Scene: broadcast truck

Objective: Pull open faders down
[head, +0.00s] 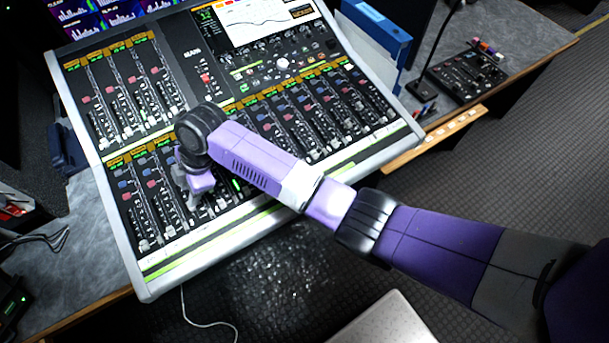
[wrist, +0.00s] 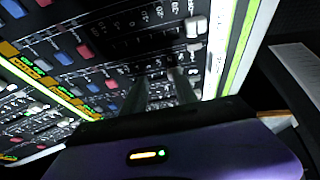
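The mixing console (head: 141,275) fills the left and middle of the head view, with fader rows in an upper left bank and a lower bank. Light fader caps sit at differing heights. One lower-bank fader cap (head: 145,245) is near the front edge at left. My gripper (head: 194,203) is over the left-middle of the lower bank, pointing down, and my wrist hides several strips behind it. In the wrist view, my gripper (wrist: 160,92) has its two dark fingers apart, with panel showing between them. A white fader cap (wrist: 196,26) lies just beyond the fingers. Contact with any fader is unclear.
A blue binder (head: 378,30) stands behind the console's right side. A small control panel (head: 466,72) with a gooseneck is on the desk at right. The console's raised front edge (head: 290,190) runs beside my arm. Dark floor lies in front.

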